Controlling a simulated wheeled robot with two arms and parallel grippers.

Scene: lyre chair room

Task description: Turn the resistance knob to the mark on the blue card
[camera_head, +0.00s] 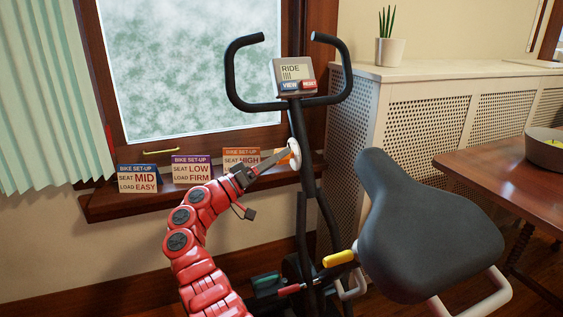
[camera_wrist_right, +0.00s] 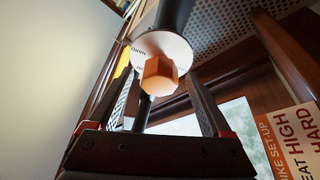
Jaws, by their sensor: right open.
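The resistance knob is an orange hexagonal knob (camera_wrist_right: 160,77) on a round white dial (camera_wrist_right: 172,46) on the bike's post; the dial also shows in the head view (camera_head: 295,154). The word HARD is readable at the dial's left in the right wrist view; the other marks are hidden or too small. The blue card (camera_head: 137,178) stands on the window sill at left and reads SEAT MID, LOAD EASY. My right gripper (camera_head: 280,157) is open at the dial. In the right wrist view its fingers (camera_wrist_right: 163,82) lie either side of the knob, with no clear contact. My left gripper is out of view.
A purple card (camera_head: 191,169) and an orange card (camera_head: 241,158) stand on the sill (camera_head: 110,208) beside the blue one. The bike's console (camera_head: 294,76) and handlebars are above the dial. The saddle (camera_head: 425,235) and a yellow-handled lever (camera_head: 338,258) are to the right.

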